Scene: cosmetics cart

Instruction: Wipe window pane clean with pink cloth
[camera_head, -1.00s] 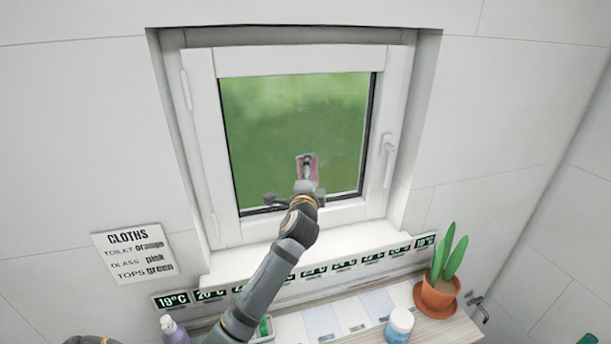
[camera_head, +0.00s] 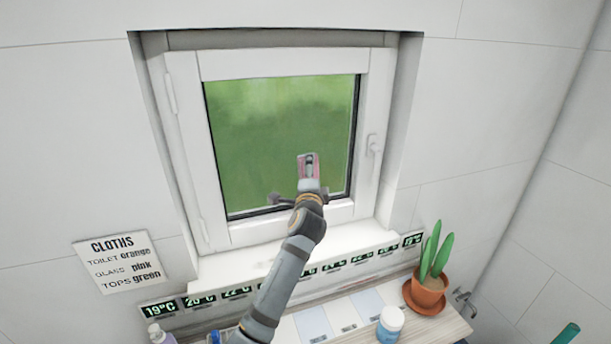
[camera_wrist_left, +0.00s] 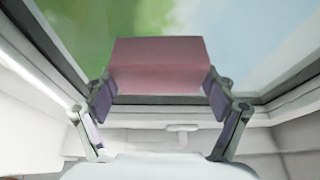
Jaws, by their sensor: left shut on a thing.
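The window pane (camera_head: 265,115) is set in a white frame and shows blurry green, with faint pale patches near its top. My left gripper (camera_head: 309,178) is shut on a folded pink cloth (camera_head: 301,168) in front of the lower right part of the pane. In the left wrist view the pink cloth (camera_wrist_left: 158,62) stands between the two fingers, with the pane (camera_wrist_left: 235,30) behind it. I cannot tell whether the cloth touches the glass. My right gripper is not in view.
A window handle (camera_head: 374,146) sits on the right frame. A cloths sign (camera_head: 118,264) hangs left.

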